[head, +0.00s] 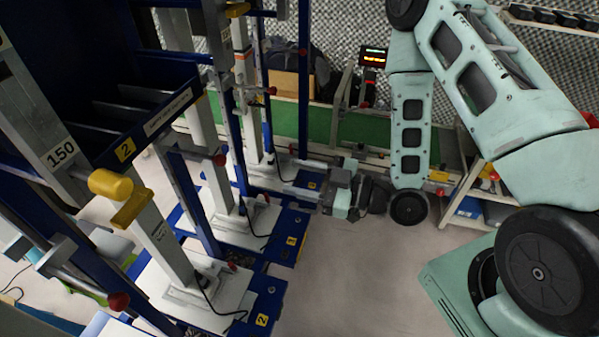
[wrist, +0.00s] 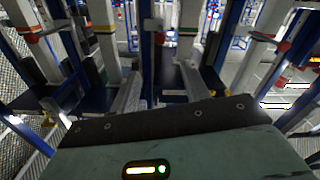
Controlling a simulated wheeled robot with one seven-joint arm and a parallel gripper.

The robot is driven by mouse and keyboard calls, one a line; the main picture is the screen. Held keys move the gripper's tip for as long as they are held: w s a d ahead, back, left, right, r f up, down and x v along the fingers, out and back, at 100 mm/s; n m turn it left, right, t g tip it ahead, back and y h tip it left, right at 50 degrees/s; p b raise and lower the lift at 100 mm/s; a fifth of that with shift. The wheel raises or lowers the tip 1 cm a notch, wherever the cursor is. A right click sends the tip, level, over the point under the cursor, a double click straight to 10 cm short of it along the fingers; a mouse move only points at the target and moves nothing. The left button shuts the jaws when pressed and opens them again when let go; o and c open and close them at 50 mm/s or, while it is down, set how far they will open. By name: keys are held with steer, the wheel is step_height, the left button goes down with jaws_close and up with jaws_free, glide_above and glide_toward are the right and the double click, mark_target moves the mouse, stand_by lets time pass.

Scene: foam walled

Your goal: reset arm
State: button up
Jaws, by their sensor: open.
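My gripper (head: 332,192) shows in the head view at the end of my mint-coloured arm, just right of the blue frames' base. It points left and is open; nothing shows between its fingers, though they are small and partly dark here. My arm comes from the right, bends at the top and hangs down to the wrist.
Blue and grey upright frames (head: 208,215) with yellow and red knobs crowd the left; posts (wrist: 146,50) fill the wrist view. A low shelf (head: 470,207) stands right of the wrist. A green strip (head: 300,122) runs behind. Pale floor (head: 350,270) is clear in front.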

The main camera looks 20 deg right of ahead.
steer(key=shift+a, duration=0.1)
steer(key=w+a+g+h, duration=0.1)
steer(key=a+g+h, duration=0.3)
steer(key=g+h, duration=0.15)
steer(key=s+r+m+g+h, duration=0.2)
steer(key=s+r+h, duration=0.2)
steer(key=s, duration=0.5)
steer(key=s+d+r+m+g+h, duration=0.1)
steer(key=s+r+m+g+h, duration=0.2)
steer(key=s+r, duration=0.3)
steer(key=s+h, duration=0.1)
steer(key=s, duration=0.3)
steer(key=shift+d+r+m+b, duration=0.25)
steer(key=shift+r+m+b, duration=0.05)
steer(key=shift+r, duration=0.05)
steer(key=shift+g, duration=0.25)
